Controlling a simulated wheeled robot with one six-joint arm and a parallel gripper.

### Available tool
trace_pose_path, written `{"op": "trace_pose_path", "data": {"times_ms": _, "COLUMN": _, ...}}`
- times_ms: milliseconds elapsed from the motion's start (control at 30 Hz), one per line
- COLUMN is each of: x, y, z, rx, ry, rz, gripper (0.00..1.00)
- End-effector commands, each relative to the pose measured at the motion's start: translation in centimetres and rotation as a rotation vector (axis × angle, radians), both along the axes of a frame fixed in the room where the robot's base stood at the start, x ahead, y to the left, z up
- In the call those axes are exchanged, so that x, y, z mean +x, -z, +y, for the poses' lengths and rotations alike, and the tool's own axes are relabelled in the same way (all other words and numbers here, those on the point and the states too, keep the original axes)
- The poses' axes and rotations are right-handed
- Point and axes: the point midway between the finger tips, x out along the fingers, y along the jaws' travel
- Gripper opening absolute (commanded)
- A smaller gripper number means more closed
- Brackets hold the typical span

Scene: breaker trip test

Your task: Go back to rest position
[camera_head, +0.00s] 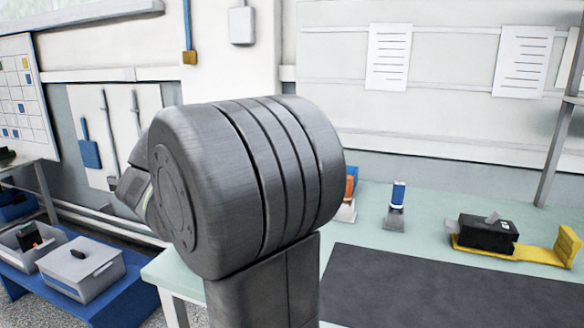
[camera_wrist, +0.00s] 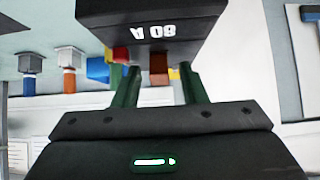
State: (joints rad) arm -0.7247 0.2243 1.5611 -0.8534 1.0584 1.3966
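My gripper (camera_wrist: 160,72) shows in the wrist view as two dark green fingers, set apart, in front of a dark housing with a green light. A dark block marked "80 A" (camera_wrist: 152,28), its lettering upside down, hides the fingertips. I cannot tell whether the fingers are shut on it. In the head view, my dark grey arm fills the middle and hides most of the gripper. A black device (camera_head: 487,234) with a grey lever sits on a yellow fixture (camera_head: 566,247) at the right of the table.
The pale green table (camera_head: 440,205) carries a dark mat (camera_head: 440,290), a blue-topped item (camera_head: 397,196) and an orange-topped item (camera_head: 350,187) partly behind my arm. Grey bins (camera_head: 82,268) stand on a blue stand at lower left. A shelf post (camera_head: 558,130) rises at right.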

Motion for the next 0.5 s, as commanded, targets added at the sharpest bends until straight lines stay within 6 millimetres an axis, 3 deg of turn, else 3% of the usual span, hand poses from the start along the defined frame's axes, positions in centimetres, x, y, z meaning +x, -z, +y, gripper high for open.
{"op": "trace_pose_path", "data": {"times_ms": 500, "x": 0.67, "y": -0.83, "z": -0.28, "rx": 0.044, "ry": 0.002, "rz": 0.125, "gripper": 0.38}}
